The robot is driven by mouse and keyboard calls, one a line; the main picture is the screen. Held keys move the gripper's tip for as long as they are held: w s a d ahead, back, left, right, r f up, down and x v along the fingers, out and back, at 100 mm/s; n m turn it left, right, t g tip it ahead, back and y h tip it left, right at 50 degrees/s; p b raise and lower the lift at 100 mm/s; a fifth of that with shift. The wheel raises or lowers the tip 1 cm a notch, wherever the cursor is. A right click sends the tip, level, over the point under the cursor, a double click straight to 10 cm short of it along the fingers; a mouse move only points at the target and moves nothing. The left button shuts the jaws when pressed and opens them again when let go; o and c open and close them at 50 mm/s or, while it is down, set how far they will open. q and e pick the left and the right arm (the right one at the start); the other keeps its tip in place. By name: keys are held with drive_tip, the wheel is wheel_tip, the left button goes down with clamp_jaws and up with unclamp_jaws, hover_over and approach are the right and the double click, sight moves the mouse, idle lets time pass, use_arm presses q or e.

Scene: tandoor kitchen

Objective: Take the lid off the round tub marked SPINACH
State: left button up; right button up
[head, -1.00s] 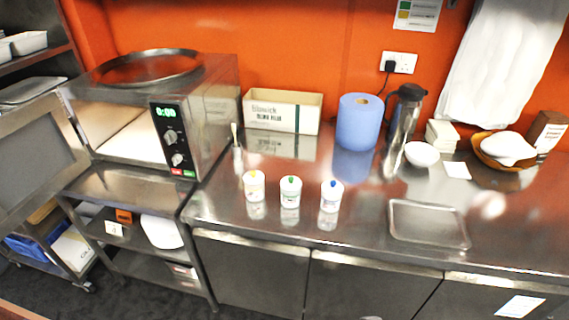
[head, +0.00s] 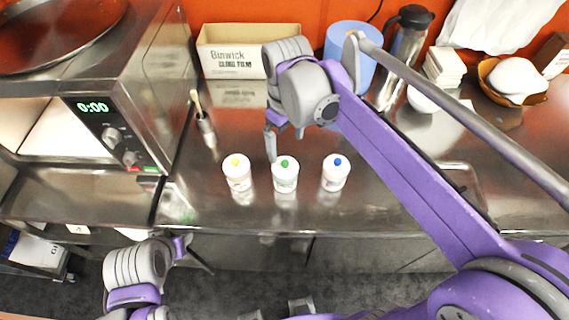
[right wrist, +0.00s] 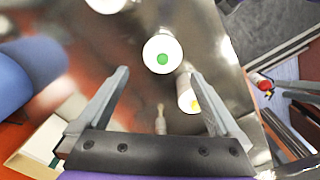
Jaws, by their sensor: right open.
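Three white round tubs with lids stand in a row on the steel counter. One has a yellow knob (head: 237,172), one a green knob (head: 285,174) and one a blue knob (head: 335,173). Their label words are too small to read. My right gripper (head: 285,146) is open just behind and above the green-knob tub. In the right wrist view the green-knob tub (right wrist: 162,54) sits just beyond the open fingertips, and the yellow-knob tub (right wrist: 188,98) is partly beside the right finger. My left arm is low at the lower left; its gripper (head: 190,250) is unclear.
A cling film box (head: 235,55), a blue roll (head: 345,42) and a steel flask (head: 405,50) stand at the back of the counter. A brush in a holder (head: 205,125) stands left of the tubs. The oven (head: 120,110) is at the left. A tray is mostly hidden behind my right arm.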

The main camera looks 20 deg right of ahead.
sight(285, 162)
drive_tip(key=shift+s+f, duration=0.3)
drive_tip(key=shift+f, duration=0.65)
drive_tip(key=shift+w+a+f, duration=0.1)
drive_tip(key=shift+a+f, duration=0.05)
drive_tip(key=shift+f, duration=2.6)
drive_tip(key=c, duration=1.2)
drive_tip(key=shift+r, duration=0.1)
